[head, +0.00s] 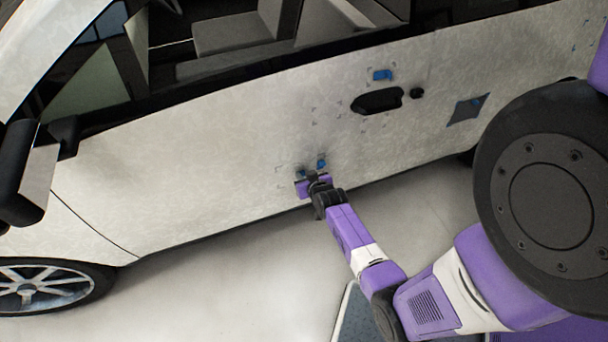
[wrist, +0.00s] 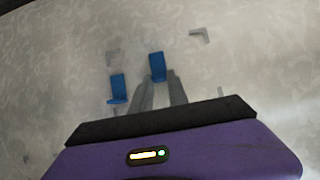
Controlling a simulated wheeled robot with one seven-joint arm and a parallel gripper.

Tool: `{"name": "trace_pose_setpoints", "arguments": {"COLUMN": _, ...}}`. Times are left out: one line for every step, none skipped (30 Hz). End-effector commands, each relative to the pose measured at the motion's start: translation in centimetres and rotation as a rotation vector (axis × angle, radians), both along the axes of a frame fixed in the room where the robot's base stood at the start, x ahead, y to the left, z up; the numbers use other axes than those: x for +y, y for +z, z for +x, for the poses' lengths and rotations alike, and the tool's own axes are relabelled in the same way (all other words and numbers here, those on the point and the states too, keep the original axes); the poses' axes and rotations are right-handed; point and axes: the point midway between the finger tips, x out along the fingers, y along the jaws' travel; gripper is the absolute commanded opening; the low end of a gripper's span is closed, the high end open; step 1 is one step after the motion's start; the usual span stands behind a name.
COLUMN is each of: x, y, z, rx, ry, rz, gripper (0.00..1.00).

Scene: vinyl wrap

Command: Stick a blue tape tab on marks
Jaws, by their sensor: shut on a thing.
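My gripper (wrist: 161,82) is at the lower part of the pale car door (head: 200,150). In the wrist view its two grey fingers are shut on a small blue tape tab (wrist: 157,65) at their tips. This tab is against or very near the door; I cannot tell if it touches. A second blue tab (wrist: 117,88) is on the door just left of the fingers. In the head view my gripper (head: 318,175) partly covers this spot. Grey corner marks (wrist: 200,35) show on the door around the tabs; another mark (wrist: 113,57) is above the left tab.
Another blue tab (head: 383,75) is above the dark door handle recess (head: 378,101). A dark grey patch (head: 464,112) with a bit of blue is further right. More corner marks lie between handle and gripper. The side mirror (head: 32,170) juts out at left. Open floor (head: 240,285) lies below.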

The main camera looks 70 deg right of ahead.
Motion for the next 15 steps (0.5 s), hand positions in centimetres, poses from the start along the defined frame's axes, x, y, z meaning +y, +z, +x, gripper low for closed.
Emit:
{"name": "trace_pose_setpoints", "arguments": {"x": 0.08, "y": 0.02, "z": -0.06, "rx": 0.0, "ry": 0.0, "rz": 0.0, "gripper": 0.0}}
{"name": "trace_pose_setpoints", "arguments": {"x": 0.11, "y": 0.02, "z": -0.08, "rx": 0.0, "ry": 0.0, "rz": 0.0, "gripper": 0.0}}
{"name": "trace_pose_setpoints", "arguments": {"x": 0.15, "y": 0.02, "z": -0.12, "rx": 0.0, "ry": 0.0, "rz": 0.0, "gripper": 0.0}}
{"name": "trace_pose_setpoints", "arguments": {"x": 0.18, "y": 0.01, "z": -0.14, "rx": 0.0, "ry": 0.0, "rz": 0.0, "gripper": 0.0}}
{"name": "trace_pose_setpoints", "arguments": {"x": 0.22, "y": 0.02, "z": -0.17, "rx": 0.0, "ry": 0.0, "rz": 0.0, "gripper": 0.0}}
{"name": "trace_pose_setpoints", "arguments": {"x": 0.26, "y": 0.02, "z": -0.2, "rx": 0.0, "ry": 0.0, "rz": 0.0, "gripper": 0.0}}
{"name": "trace_pose_setpoints", "arguments": {"x": 0.28, "y": 0.02, "z": -0.23, "rx": 0.0, "ry": 0.0, "rz": 0.0, "gripper": 0.0}}
{"name": "trace_pose_setpoints", "arguments": {"x": 0.32, "y": 0.02, "z": -0.26, "rx": 0.0, "ry": 0.0, "rz": 0.0, "gripper": 0.0}}
{"name": "trace_pose_setpoints", "arguments": {"x": 0.35, "y": 0.02, "z": -0.29, "rx": 0.0, "ry": 0.0, "rz": 0.0, "gripper": 0.0}}
{"name": "trace_pose_setpoints", "arguments": {"x": 0.38, "y": 0.02, "z": -0.31, "rx": 0.0, "ry": 0.0, "rz": 0.0, "gripper": 0.0}}
{"name": "trace_pose_setpoints", "arguments": {"x": 0.42, "y": 0.02, "z": -0.35, "rx": 0.0, "ry": 0.0, "rz": 0.0, "gripper": 0.0}}
{"name": "trace_pose_setpoints", "arguments": {"x": 0.45, "y": 0.03, "z": -0.37, "rx": 0.0, "ry": 0.0, "rz": 0.0, "gripper": 0.0}}
{"name": "trace_pose_setpoints", "arguments": {"x": 0.48, "y": 0.03, "z": -0.4, "rx": 0.0, "ry": 0.0, "rz": 0.0, "gripper": 0.0}}
{"name": "trace_pose_setpoints", "arguments": {"x": 0.51, "y": 0.03, "z": -0.43, "rx": 0.0, "ry": 0.0, "rz": 0.0, "gripper": 0.0}}
{"name": "trace_pose_setpoints", "arguments": {"x": 0.54, "y": 0.04, "z": -0.46, "rx": 0.0, "ry": 0.0, "rz": 0.0, "gripper": 0.0}}
